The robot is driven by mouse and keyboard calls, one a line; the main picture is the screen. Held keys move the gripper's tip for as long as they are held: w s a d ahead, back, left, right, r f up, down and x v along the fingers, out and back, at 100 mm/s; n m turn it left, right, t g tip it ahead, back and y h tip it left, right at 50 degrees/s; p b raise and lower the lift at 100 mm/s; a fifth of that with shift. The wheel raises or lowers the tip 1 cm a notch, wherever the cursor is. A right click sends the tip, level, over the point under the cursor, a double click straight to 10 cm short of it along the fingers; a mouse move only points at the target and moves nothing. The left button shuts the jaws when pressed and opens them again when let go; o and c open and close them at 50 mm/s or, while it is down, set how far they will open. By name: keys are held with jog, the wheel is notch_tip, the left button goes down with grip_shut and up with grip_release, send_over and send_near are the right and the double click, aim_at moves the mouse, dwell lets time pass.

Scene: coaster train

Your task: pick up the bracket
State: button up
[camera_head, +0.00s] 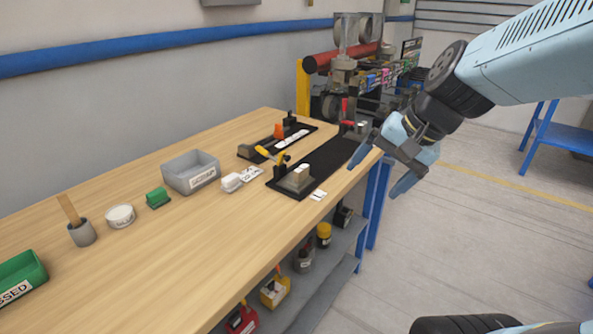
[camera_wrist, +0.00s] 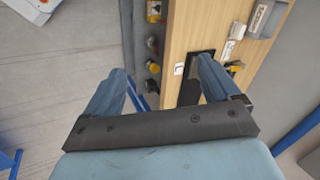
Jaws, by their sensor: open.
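I cannot tell for sure which thing is the bracket. A pale block on a grey metal base (camera_head: 297,179) stands at the near end of a black mat (camera_head: 330,160) on the wooden bench. It may be the bracket or a fixture. A small white piece (camera_head: 231,182) lies left of it, beside a label. My gripper (camera_head: 379,171) is open and empty, at the bench's right edge in the head view, apart from these things. In the wrist view, my gripper's (camera_wrist: 162,66) two blue fingers are spread, with the bench edge between them.
The wooden bench (camera_head: 150,250) also bears a grey labelled bin (camera_head: 192,182), a green block (camera_head: 158,198), a white round tub (camera_head: 120,216), a grey cup (camera_head: 82,234) and a green bin (camera_head: 22,280). The front bench area is clear.

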jog(key=w+a+f+m+y, duration=0.3)
jog(key=w+a+m, duration=0.1)
jog(key=w+m, duration=0.1)
jog(key=m+t+y, duration=0.3)
jog(key=m+t, duration=0.2)
jog(key=m, duration=1.1)
send_near(305, 169)
jog(key=x, duration=0.7)
jog(key=shift+s+a+f, duration=0.1)
jog(key=shift+s+a, duration=0.1)
jog(key=shift+a, duration=0.25)
jog(key=shift+w+d+x, duration=0.1)
jog(key=shift+x, duration=1.2)
jog(key=shift+w+d+x, duration=0.15)
jog(key=shift+x, duration=1.1)
jog(key=c, duration=1.4)
